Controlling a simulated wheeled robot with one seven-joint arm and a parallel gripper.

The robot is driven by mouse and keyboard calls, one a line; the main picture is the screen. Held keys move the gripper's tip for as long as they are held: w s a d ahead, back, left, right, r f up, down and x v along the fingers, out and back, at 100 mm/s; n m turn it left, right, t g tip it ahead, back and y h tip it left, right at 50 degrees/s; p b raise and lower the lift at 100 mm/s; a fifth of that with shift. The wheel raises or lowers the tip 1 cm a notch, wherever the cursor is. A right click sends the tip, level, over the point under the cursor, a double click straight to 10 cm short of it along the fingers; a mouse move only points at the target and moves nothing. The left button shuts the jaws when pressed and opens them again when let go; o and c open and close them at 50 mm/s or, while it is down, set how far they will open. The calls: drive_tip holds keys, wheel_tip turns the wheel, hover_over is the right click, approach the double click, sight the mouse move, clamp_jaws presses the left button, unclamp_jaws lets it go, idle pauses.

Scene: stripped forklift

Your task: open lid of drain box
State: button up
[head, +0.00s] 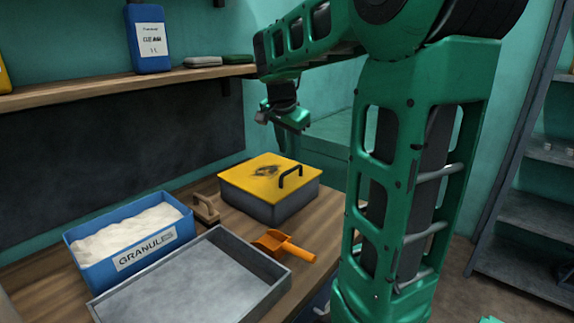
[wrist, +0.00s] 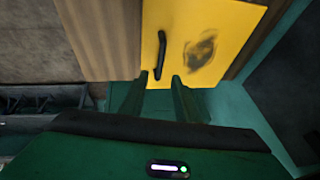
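The drain box (head: 267,208) is a dark grey box on the wooden bench in the head view. Its flat yellow lid (head: 250,175) is closed and carries a black bar handle (head: 290,177) near its right side and a dark smudged mark. In the wrist view the yellow lid (wrist: 225,40) fills the upper middle, with the handle (wrist: 161,55) just beyond my fingertips. My gripper (wrist: 159,82) has its two fingers apart with nothing between them. In the head view my gripper (head: 292,122) hangs above and behind the box, clear of the lid and handle.
A blue bin of white granules (head: 82,263), a wooden-handled tool (head: 205,208), a grey tray (head: 110,308) and an orange scoop (head: 285,245) crowd the bench left of and in front of the box. A shelf (head: 75,98) with a blue bottle (head: 149,40) runs along the wall.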

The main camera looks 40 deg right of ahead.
sight(290, 170)
drive_tip(key=x, duration=0.7)
drive_tip(key=shift+a+f, duration=0.1)
drive_tip(key=shift+f, duration=0.1)
clamp_jaws()
